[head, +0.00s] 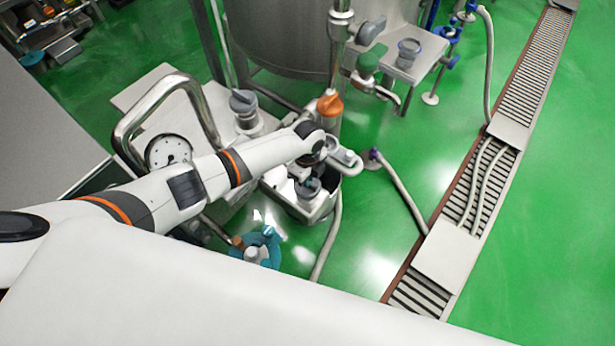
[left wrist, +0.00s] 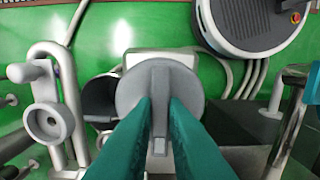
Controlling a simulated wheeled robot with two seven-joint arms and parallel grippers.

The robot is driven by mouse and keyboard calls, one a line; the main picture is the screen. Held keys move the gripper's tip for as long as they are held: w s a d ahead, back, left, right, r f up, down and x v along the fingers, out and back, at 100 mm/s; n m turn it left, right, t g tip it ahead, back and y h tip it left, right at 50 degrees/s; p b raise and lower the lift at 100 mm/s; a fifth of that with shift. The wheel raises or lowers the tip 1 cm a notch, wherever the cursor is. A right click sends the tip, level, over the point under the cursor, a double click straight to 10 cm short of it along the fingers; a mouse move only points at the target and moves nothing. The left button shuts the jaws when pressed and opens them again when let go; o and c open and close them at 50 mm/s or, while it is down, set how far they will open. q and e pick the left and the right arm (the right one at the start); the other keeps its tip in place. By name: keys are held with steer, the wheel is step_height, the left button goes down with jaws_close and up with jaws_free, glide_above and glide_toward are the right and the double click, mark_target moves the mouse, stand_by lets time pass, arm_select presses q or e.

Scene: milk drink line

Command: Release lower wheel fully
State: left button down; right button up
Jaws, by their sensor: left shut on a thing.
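A round grey wheel with a raised bar across it (left wrist: 127,92) fills the middle of the left wrist view. My left gripper (left wrist: 160,106) has its two teal fingers on either side of that bar, shut on it. In the head view my left arm reaches in from the left, and its gripper (head: 310,187) points down over a pale fitting; the arm and hand hide most of the wheel there. I cannot tell from these frames how far the wheel is turned. My right gripper is not in view.
A pressure gauge (head: 168,151) and a bent steel pipe (head: 128,128) stand close beside my left arm. A blue valve (head: 262,246) sits below it. A steel tank (head: 285,40) rises behind.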

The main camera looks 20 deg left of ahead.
arm_select(q)
steer(key=c, duration=1.5)
jaws_free()
steer(key=shift+w+a, duration=0.1)
steer(key=shift+o, duration=0.2)
steer(key=shift+r, duration=0.1)
step_height(320, 180, up, 12)
steer(key=shift+b, duration=0.3)
